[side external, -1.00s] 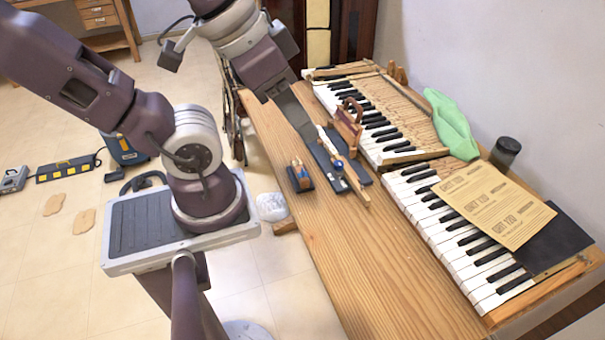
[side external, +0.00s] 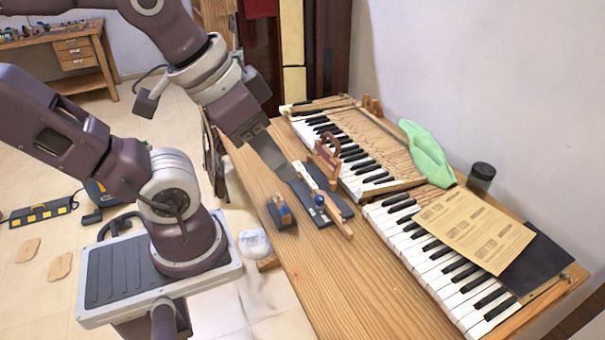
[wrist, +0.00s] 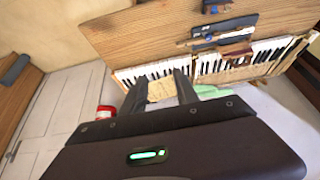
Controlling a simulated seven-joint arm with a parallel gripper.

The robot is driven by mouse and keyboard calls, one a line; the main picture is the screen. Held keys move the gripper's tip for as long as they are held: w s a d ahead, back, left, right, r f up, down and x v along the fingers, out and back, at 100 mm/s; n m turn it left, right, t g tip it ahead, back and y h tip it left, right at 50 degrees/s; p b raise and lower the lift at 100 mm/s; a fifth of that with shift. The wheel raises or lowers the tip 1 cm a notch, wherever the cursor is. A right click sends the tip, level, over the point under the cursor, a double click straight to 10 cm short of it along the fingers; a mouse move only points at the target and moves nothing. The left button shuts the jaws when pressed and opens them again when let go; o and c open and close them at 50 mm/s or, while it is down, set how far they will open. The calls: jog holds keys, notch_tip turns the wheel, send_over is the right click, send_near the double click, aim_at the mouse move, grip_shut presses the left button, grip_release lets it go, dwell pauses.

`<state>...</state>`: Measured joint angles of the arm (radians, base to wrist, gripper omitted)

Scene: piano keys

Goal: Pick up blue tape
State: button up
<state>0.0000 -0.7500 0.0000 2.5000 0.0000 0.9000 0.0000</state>
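I cannot tell for sure which item is the blue tape. A small round blue item (side external: 320,200) sits among tools on dark flat pieces on the wooden bench. A small blue and wooden block-like item (side external: 281,212) stands to its left. Blue spots also show in the wrist view, near a wooden-handled tool. My gripper (side external: 291,179) points down over the bench, just above and left of the tools; its height is hard to judge. In the wrist view its two grey fingers (wrist: 158,82) are spread apart with nothing held between them.
Piano keys (side external: 425,246) run along the bench's right side. A dark jar (side external: 481,176) stands behind. The bench front (side external: 330,285) is bare.

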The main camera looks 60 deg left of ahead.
jog(key=shift+c, duration=0.8)
jog(key=n+g, duration=0.6)
jog(key=n, duration=1.1)
send_over(284, 206)
notch_tip(284, 206, down, 23)
jog(key=shift+n, duration=0.3)
notch_tip(284, 206, down, 8)
jog(key=shift+d+r, duration=0.1)
jog(key=shift+r, duration=0.15)
grip_shut()
